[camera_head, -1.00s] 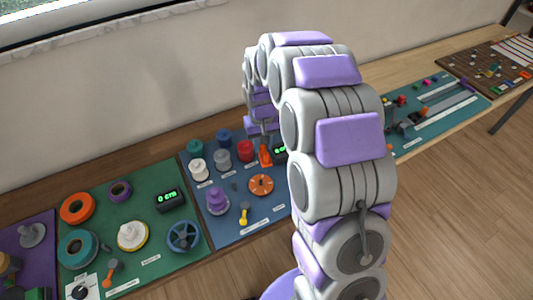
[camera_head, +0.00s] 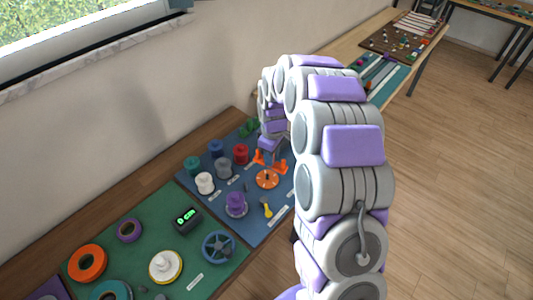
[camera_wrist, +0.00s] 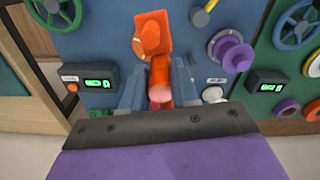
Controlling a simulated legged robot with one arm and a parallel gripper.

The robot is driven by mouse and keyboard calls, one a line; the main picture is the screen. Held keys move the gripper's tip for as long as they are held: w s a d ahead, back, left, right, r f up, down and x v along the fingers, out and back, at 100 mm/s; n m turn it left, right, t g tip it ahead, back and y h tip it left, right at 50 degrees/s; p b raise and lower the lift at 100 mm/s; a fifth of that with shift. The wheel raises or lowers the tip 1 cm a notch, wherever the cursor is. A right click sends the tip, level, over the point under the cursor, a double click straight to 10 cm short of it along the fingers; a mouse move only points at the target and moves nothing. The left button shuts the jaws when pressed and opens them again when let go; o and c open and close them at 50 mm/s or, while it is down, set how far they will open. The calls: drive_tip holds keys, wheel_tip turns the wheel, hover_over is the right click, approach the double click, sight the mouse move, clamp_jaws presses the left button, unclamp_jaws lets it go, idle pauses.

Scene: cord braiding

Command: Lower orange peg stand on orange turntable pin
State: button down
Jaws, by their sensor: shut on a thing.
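The orange turntable (camera_head: 267,179) is a flat round disc with a small dark centre, lying on the blue mat. My gripper (camera_head: 270,153) is low over the mat, just behind the turntable in the head view. In the wrist view my gripper (camera_wrist: 158,88) is shut on the orange peg stand (camera_wrist: 158,75), which sits between its grey fingers. An orange block-like part with a rounded face shows beyond the fingertips. Orange parts also show around the gripper in the head view. The turntable pin is not clearly visible, and I cannot tell whether the stand touches it.
A yellow-handled piece (camera_head: 267,208) and a stepped purple piece (camera_head: 236,204) stand near the turntable. Red (camera_head: 241,153), grey (camera_head: 224,167) and white (camera_head: 205,182) spools stand to the left. A green board (camera_head: 205,275) with a blue wheel (camera_head: 219,247) lies in front.

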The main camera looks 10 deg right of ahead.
drive_tip(key=w+f+n, duration=0.1)
drive_tip(key=n, duration=0.3)
drive_tip(key=w+a+n+p, duration=0.1)
drive_tip(key=n, duration=0.4)
drive_tip(key=w+f+n+p, duration=0.1)
drive_tip(key=n, duration=0.3)
drive_tip(key=shift+w+a+f+n, duration=0.1)
drive_tip(key=shift+a+f+n, duration=0.15)
drive_tip(key=shift+f+n, duration=0.15)
drive_tip(key=shift+n, duration=0.5)
drive_tip(key=b, duration=0.2)
hover_over(267, 177)
drive_tip(key=shift+n, duration=0.4)
drive_tip(key=f, duration=0.5)
drive_tip(key=shift+w+a, duration=0.2)
drive_tip(key=shift+w, duration=0.15)
drive_tip(key=shift+f, duration=0.2)
drive_tip(key=shift+d, duration=0.75)
drive_tip(key=shift+a+r+p, duration=0.1)
drive_tip(key=shift+a+p, duration=0.35)
drive_tip(key=shift+a, duration=0.45)
drive_tip(key=shift+d, duration=0.5)
